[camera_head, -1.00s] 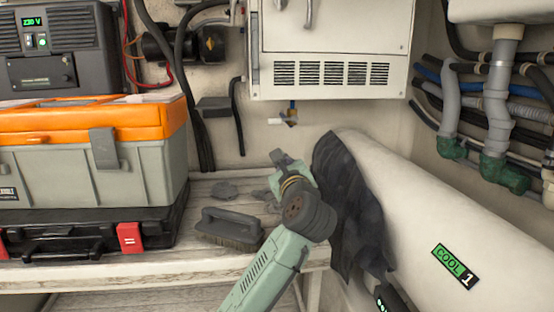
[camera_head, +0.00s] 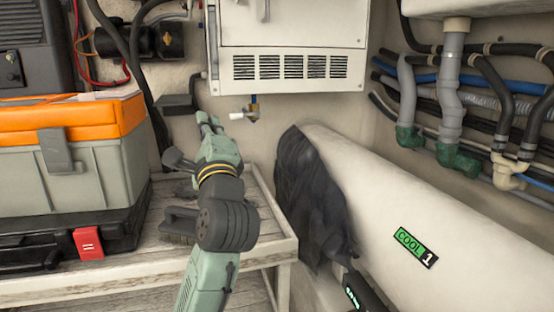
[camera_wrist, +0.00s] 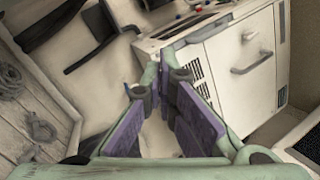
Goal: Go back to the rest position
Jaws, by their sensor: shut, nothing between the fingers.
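My gripper (camera_head: 207,120) is raised above the slatted bench (camera_head: 262,215), in front of the back wall and just below and left of the white vented cabinet (camera_head: 290,65). Its fingers are small in the head view. In the wrist view my gripper (camera_wrist: 152,82) has its purple-padded fingers meeting at the tips, with nothing between them. The cabinet (camera_wrist: 215,60) shows tilted beyond the fingers there, apart from them.
An orange-lidded toolbox (camera_head: 90,170) on a black case (camera_head: 120,225) stands left of my arm. A brush (camera_head: 178,222) lies on the bench, partly hidden by my arm. Right are a dark cloth (camera_head: 305,200) over a white cylinder (camera_head: 365,185), and wall pipes (camera_head: 450,90).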

